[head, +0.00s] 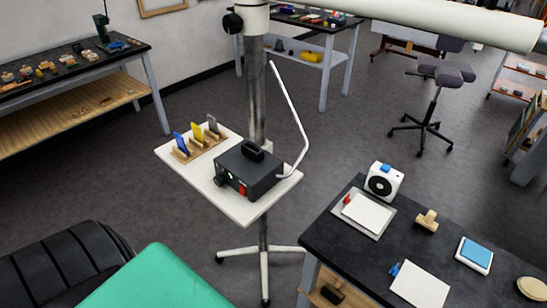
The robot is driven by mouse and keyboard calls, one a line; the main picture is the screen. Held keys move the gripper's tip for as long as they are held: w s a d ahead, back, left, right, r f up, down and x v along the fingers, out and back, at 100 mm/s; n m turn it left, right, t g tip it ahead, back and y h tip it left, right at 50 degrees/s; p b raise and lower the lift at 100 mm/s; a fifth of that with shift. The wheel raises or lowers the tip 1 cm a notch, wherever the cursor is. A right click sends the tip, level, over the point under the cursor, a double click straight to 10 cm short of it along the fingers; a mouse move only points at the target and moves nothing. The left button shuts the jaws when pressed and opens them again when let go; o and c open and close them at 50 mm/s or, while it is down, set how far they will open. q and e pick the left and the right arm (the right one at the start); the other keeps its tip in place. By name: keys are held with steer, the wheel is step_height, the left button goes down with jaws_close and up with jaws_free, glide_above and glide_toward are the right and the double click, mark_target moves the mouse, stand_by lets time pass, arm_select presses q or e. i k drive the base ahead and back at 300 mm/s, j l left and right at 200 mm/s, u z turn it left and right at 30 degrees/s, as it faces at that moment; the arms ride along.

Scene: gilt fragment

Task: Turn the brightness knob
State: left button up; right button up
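A black control box (256,168) with a handle on top sits on a small white tray (258,211) fixed to a metal post. Its front face points toward the lower left. A small round knob (221,181) shows at the left of that face. A green light and a red switch (243,189) are also on that face. The markings are too small to read, so I cannot tell how the knob is turned. Neither of my grippers is in view.
Coloured cards (196,132) stand in a wooden holder left of the box. A pale bent tube (290,105) rises from the box's right. A black worktop (340,237) is at lower right; a teal surface (155,283) and black ribbed padding (65,262) are at lower left.

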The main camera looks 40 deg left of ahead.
mark_target(220, 180)
steer(key=j+z, duration=0.35)
steer(key=k+j+z, duration=0.1)
steer(key=j+z, duration=0.25)
steer(key=k+j+z, duration=0.15)
steer(key=j+z, duration=0.15)
steer(key=k+j+z, duration=0.15)
steer(key=j+z, duration=0.2)
steer(key=k+j+z, duration=0.2)
steer(key=j+z, duration=0.15)
